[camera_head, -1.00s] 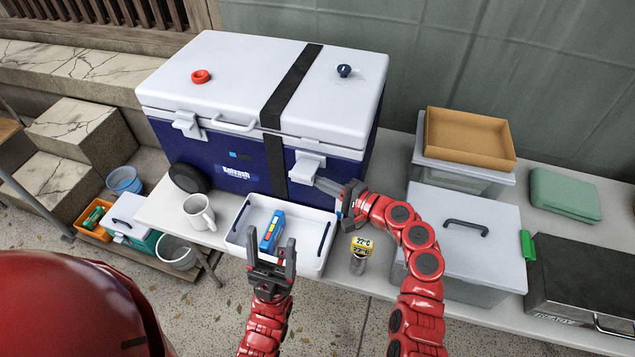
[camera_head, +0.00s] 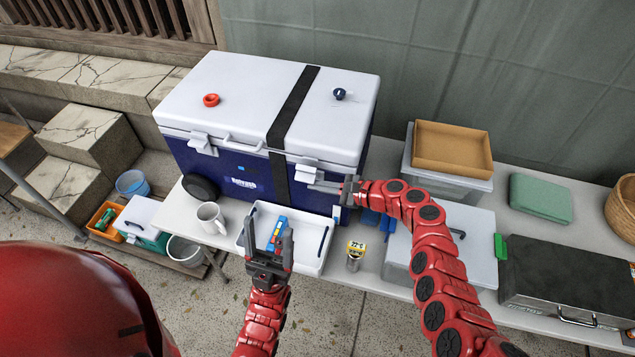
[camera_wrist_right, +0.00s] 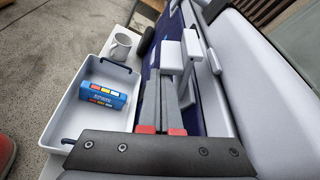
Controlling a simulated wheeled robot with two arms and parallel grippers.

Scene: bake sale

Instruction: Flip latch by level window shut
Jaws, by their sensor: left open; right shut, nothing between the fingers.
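A blue cooler (camera_head: 222,163) with a white lid (camera_head: 235,98) stands on the table. Its front has a left latch (camera_head: 203,142) and a right latch (camera_head: 308,171), both white. A small bright blue patch (camera_head: 241,168) shows on the front between them; I cannot tell if it is the level window. My right gripper (camera_head: 314,185) is shut and empty, its fingertips at the right latch. The wrist view shows the fingers (camera_wrist_right: 168,85) close beside the white latch (camera_wrist_right: 189,46); contact is unclear. My left gripper (camera_head: 269,230) is open and empty over the white tray (camera_head: 309,268).
The tray holds a blue box (camera_head: 277,234). A white mug (camera_head: 211,217) and a dark round item (camera_head: 199,187) are left of it. A can with a 22°C tag (camera_head: 354,255) stands to its right. Grey bins and an orange tray (camera_head: 452,147) are farther right.

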